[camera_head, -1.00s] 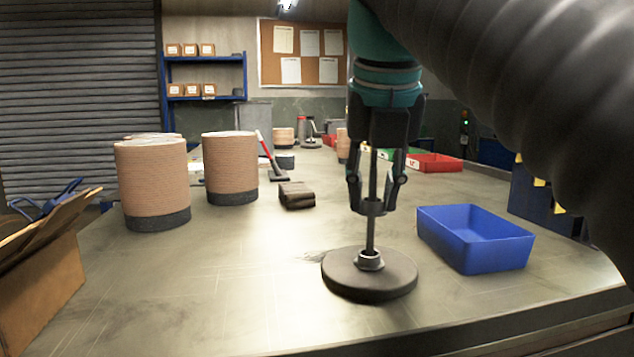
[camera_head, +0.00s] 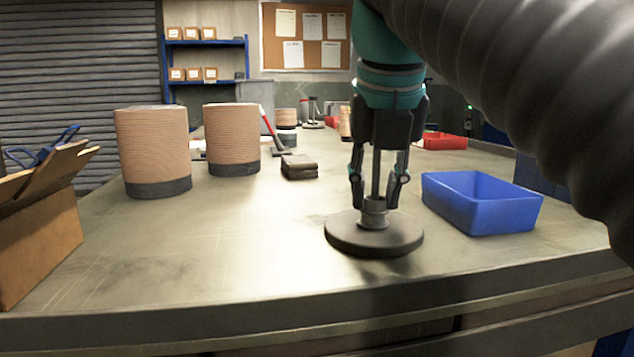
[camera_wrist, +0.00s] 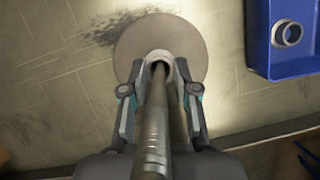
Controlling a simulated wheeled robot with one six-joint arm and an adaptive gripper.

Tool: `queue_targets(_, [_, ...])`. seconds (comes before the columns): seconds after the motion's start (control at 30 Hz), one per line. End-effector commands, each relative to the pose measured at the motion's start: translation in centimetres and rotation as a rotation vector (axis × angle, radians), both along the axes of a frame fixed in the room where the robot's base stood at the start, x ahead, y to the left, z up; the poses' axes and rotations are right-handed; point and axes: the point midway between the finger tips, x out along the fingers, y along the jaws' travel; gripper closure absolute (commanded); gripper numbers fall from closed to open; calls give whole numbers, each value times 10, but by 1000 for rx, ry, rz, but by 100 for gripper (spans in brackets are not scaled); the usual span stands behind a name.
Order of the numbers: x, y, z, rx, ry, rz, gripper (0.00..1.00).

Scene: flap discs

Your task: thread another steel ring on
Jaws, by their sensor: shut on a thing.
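A steel rod (camera_head: 376,172) stands upright on a round dark base (camera_head: 345,236) at the front of the table. My gripper (camera_head: 376,203) points down over the rod, its fingers on either side, low above the base. It is shut on a steel ring (camera_wrist: 160,57), which sits around the rod. In the head view this ring is at or just above the steel collar (camera_head: 374,220) at the rod's foot; I cannot tell whether they touch. A blue bin (camera_head: 480,225) stands to the right. In the wrist view another steel ring (camera_wrist: 288,33) lies in it.
Two tall stacks of tan discs (camera_head: 152,145) (camera_head: 231,135) stand on the left. An open cardboard box (camera_head: 40,240) is at the left edge. The table left of the base is clear.

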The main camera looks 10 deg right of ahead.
Motion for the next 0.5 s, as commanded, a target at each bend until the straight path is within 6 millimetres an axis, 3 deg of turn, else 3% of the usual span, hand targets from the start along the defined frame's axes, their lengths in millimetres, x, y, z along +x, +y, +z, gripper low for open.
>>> queue_targets(0.37, [0, 0, -1, 0, 0, 0, 84])
queue_targets(0.4, [0, 0, -1, 0, 0, 0, 60])
queue_targets(0.5, [0, 0, -1, 0, 0, 0, 41])
